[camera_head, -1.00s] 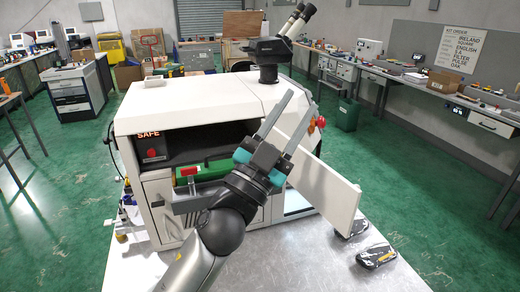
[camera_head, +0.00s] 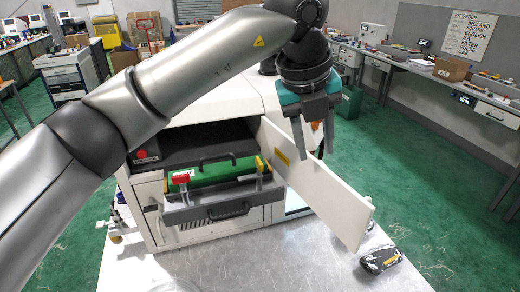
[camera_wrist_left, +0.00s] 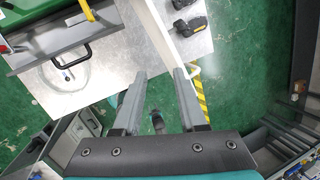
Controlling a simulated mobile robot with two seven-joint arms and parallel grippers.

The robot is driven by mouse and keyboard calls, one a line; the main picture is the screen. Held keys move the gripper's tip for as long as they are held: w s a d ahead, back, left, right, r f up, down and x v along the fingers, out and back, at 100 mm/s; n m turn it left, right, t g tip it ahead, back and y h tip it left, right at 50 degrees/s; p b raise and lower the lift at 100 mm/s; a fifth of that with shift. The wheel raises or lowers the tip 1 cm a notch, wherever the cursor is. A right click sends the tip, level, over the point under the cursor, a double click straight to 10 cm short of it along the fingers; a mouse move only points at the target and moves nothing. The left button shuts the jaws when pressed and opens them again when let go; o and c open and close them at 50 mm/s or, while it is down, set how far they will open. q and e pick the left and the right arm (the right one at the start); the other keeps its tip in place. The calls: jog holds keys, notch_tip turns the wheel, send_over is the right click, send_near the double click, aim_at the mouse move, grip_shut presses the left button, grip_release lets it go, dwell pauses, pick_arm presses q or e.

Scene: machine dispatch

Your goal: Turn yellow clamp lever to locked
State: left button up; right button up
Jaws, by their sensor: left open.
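The yellow clamp lever (camera_head: 260,164) stands roughly upright at the right end of the green part (camera_head: 222,168) in the machine's pulled-out drawer. It also shows at the top left of the left wrist view (camera_wrist_left: 87,10). A red clamp lever (camera_head: 182,177) lies roughly level at the left end. My left gripper (camera_head: 314,152) is open and empty, pointing down to the right of the yellow lever, near the open white door and apart from the lever. In the left wrist view its fingers (camera_wrist_left: 160,73) have nothing between them. My right gripper is not in view.
The open white door (camera_head: 315,185) juts out between the drawer and the right side. The drawer front (camera_head: 225,208) has a dark handle. A black handheld device (camera_head: 382,258) lies on the metal table (camera_head: 290,270). The arm hides part of the machine's top and left.

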aim_at(259, 161)
pick_arm(q)
jog(key=w+a+r+n+t+y, duration=0.2)
jog(key=w+a+r+n+y, duration=0.15)
jog(key=a, duration=0.35)
jog(key=shift+m+y, duration=0.35)
jog(key=shift+m, duration=0.1)
jog(key=p+x, duration=0.1)
jog(key=x, duration=0.3)
jog(key=p+x, duration=0.1)
jog(key=x, duration=0.4)
jog(key=p+x, duration=0.1)
jog(key=x, duration=0.4)
jog(key=shift+w+a+f+p, duration=0.1)
jog(key=shift+w+p, duration=0.25)
jog(key=shift+w, duration=0.05)
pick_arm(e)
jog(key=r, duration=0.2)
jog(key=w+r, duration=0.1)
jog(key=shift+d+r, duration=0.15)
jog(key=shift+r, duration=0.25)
pick_arm(q)
jog(key=shift+c, duration=0.3)
grip_shut()
